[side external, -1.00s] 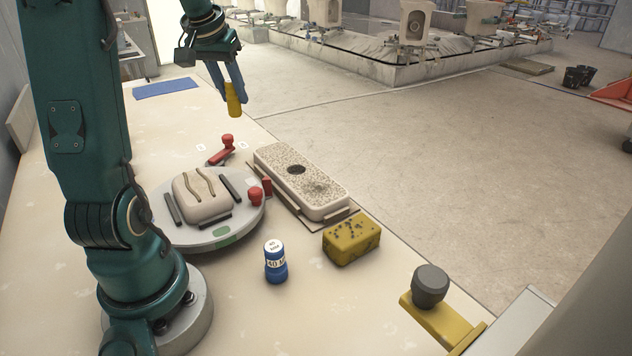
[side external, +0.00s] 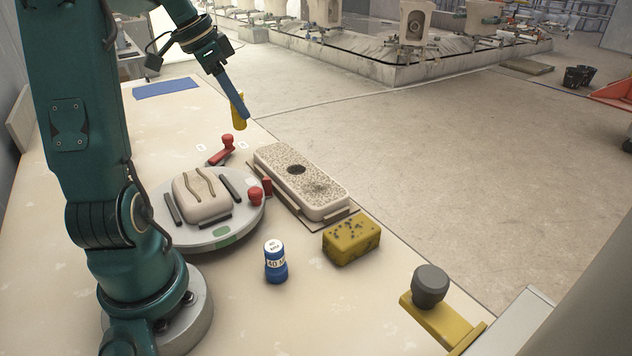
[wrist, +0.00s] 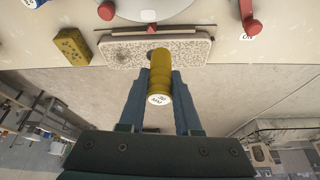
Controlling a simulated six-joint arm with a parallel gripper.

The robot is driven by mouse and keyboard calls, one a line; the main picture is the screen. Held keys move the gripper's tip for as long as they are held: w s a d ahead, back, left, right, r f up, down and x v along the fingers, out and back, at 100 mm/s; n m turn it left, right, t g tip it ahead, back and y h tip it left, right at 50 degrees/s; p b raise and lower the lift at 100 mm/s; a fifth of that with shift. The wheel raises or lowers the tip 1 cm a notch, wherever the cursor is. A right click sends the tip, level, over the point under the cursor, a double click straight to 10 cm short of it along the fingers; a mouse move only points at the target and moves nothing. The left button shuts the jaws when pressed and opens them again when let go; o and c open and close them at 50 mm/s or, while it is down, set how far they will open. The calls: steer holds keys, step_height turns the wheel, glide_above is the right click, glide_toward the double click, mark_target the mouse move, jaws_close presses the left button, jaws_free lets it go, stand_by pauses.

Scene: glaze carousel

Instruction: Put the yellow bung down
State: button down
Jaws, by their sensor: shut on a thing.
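My gripper (side external: 237,108) has blue fingers shut on the yellow bung (side external: 240,112). It holds the bung in the air beyond the far edge area of the table, above and behind the red lever. In the wrist view the bung (wrist: 160,75) sits between the two fingers (wrist: 161,90), with its white labelled end facing the camera. The speckled cream block (side external: 300,180) with a dark round hole (side external: 296,170) lies on the table, apart from the bung. In the wrist view the bung's far end overlaps the block's hole in the picture.
A grey turntable (side external: 245,221) carries a cream mould (side external: 203,196). A red lever (side external: 224,150) and red knob (side external: 255,196) stand near it. A blue bung (side external: 276,262), yellow sponge (side external: 351,240) and grey-knobbed yellow stand (side external: 440,318) are at the front. Bare table lies at the front left.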

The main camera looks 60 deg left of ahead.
steer(key=d+f+m+g, duration=0.2)
steer(key=d+f+m, duration=0.1)
steer(key=d+m, duration=0.6)
steer(key=w+d+f+m+g+h, duration=0.1)
steer(key=d+f+m+g, duration=0.2)
steer(key=d+m, duration=0.6)
steer(key=d+f+m+g+h, duration=0.1)
steer(key=d+f+m+g, duration=0.2)
steer(key=d, duration=1.2)
steer(key=shift+w+d+f+m, duration=0.1)
steer(key=shift+f+m, duration=0.3)
steer(key=shift+m, duration=0.55)
steer(key=shift+d+f+m, duration=0.1)
steer(key=shift+f+m, duration=0.35)
steer(key=shift+m, duration=0.55)
steer(key=shift+w+d+f+m, duration=0.1)
steer(key=shift+f+m, duration=0.3)
steer(key=shift+m, duration=0.55)
steer(key=shift+d+f, duration=0.1)
steer(key=shift+f, duration=2)
steer(key=shift+f, duration=0.1)
steer(key=c, duration=0.6)
jaws_free()
